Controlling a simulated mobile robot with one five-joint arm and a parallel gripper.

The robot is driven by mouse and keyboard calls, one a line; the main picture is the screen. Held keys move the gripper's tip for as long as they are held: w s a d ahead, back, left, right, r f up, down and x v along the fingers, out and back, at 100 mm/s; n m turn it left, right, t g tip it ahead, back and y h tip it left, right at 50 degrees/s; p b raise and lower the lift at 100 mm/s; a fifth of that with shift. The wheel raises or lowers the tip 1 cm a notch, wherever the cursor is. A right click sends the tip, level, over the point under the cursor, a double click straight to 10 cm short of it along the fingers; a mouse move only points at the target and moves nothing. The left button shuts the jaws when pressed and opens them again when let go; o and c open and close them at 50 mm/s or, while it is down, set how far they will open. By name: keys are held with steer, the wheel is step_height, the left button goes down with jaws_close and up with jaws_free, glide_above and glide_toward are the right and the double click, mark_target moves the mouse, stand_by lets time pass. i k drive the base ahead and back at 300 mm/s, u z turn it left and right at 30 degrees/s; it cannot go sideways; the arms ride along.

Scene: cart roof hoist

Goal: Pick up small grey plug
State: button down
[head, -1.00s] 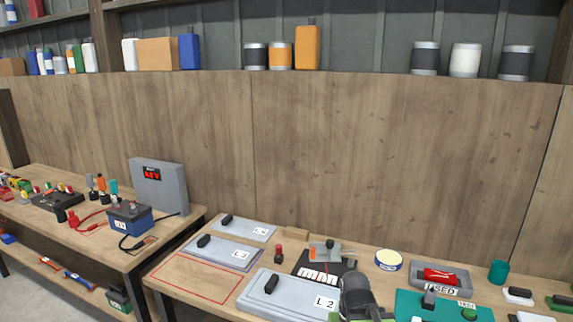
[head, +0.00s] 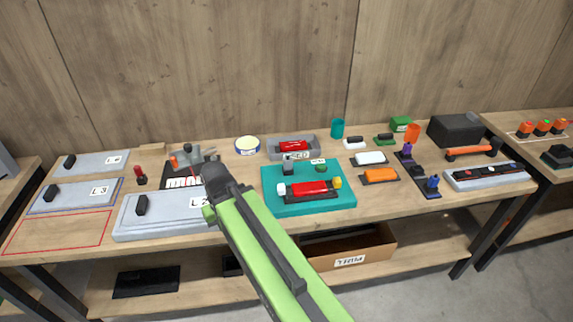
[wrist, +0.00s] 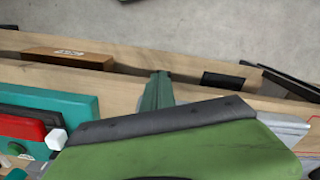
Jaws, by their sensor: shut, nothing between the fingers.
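A small grey plug (head: 288,168) stands at the back left of the teal board (head: 275,207) in the head view. A red bar (head: 308,188) with a white and a yellow end lies in front of it. My green arm reaches in from below, and my gripper (head: 213,175) is at its dark far end, left of the teal board and above the grey L2 lid (head: 128,227). It is apart from the plug and is shut and empty.
A grey tray (head: 271,153) with a red part stands behind the teal board. A grey and orange fixture (head: 180,161) is close behind my gripper. White and orange blocks (head: 380,174) stand to the right. A labelled box (head: 381,245) sits on the lower shelf.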

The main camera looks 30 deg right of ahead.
mark_target(288, 162)
steer(key=z, duration=0.55)
steer(key=k, duration=0.1)
steer(key=u, duration=3.3)
steer(key=k, duration=0.9)
steer(key=z, duration=1.7)
steer(key=i, duration=1)
steer(key=u, duration=0.05)
